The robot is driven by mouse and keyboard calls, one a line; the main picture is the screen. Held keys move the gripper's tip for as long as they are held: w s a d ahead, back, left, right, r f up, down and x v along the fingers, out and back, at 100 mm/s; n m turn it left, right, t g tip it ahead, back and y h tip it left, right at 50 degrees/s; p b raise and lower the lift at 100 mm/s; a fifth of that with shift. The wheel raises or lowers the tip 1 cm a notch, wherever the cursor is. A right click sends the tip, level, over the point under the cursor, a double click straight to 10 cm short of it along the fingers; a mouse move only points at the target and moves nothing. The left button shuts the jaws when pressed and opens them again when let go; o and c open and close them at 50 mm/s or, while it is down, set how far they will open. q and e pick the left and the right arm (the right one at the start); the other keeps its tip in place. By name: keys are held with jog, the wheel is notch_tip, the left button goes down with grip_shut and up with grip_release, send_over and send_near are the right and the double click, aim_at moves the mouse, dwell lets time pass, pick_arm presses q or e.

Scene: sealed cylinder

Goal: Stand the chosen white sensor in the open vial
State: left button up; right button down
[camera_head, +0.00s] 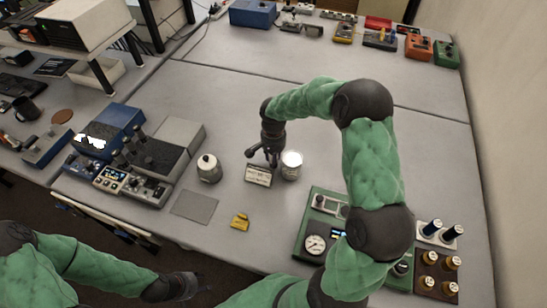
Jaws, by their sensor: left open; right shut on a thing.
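A pale, bright-topped vial (291,165) stands on the table near the middle. A small white label card (258,175) stands just left of it. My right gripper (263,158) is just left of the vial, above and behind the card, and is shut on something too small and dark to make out. I cannot tell whether it is a white sensor. A metal canister with a dark knob (209,168) stands further left. My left gripper (187,287) is open and empty at the lower left, away from these things.
A grey mat (194,206) and a small yellow piece (240,221) lie in front. A green gauge box (313,243) is partly behind my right arm. A white holder (427,237) and brown holder (429,283) with capped cylinders stand right.

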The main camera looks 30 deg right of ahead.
jog(key=shift+f, duration=0.15)
jog(key=c, duration=1)
grip_release()
jog(key=shift+o, duration=0.2)
